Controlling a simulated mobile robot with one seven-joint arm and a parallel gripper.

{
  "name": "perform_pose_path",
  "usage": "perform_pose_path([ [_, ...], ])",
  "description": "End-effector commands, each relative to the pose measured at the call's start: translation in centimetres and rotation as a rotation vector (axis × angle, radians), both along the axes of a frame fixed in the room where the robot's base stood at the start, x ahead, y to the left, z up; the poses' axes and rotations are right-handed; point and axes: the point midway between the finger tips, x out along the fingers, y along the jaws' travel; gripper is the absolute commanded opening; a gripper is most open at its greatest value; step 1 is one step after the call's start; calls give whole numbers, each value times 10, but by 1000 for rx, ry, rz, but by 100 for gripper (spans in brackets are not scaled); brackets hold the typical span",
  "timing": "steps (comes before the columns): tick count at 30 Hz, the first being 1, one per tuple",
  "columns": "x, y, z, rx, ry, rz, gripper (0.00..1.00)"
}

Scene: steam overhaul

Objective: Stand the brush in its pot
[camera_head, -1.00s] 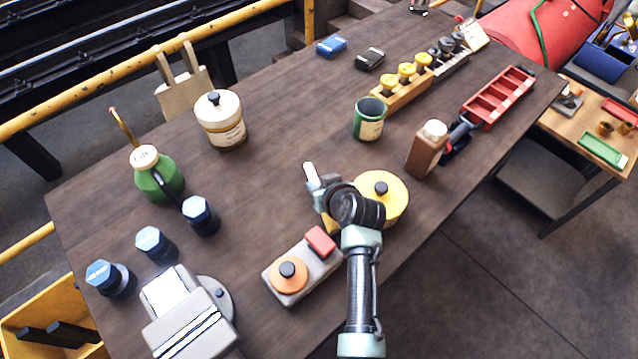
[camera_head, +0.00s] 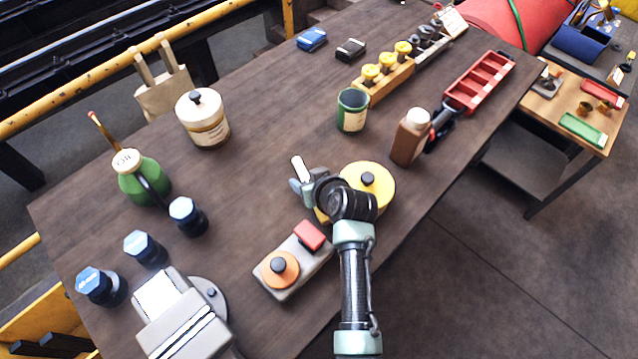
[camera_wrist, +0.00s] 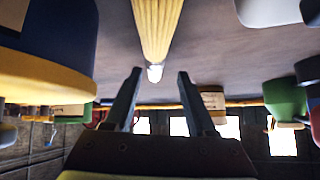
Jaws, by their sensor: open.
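A yellow, ridged piece with a pale tip, which looks like the brush (camera_wrist: 157,25), shows ahead of my fingers in the wrist view. My gripper (camera_head: 296,177) is low over the table, fingers pointing to the far left. It is open; in the wrist view the fingers (camera_wrist: 159,72) are apart with nothing seen held. A green pot with a cream label (camera_head: 352,112), open at the top, stands upright further back.
The yellow tin (camera_head: 378,178) is close on the right of my gripper. The grey block with orange disc and red piece (camera_head: 290,285) is in front. A brown bottle (camera_head: 408,140) stands near the pot. A cream jar (camera_head: 203,125) and green oil can (camera_head: 140,180) stand left.

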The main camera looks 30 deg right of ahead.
Motion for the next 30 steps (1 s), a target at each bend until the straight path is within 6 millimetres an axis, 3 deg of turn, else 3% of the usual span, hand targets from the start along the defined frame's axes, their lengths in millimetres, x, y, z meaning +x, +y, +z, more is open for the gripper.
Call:
perform_pose_path([
  [16, -65, -3, 61, -1, -1, -2, 56],
  [30, -77, -2, 73, -1, -1, 0, 56],
])
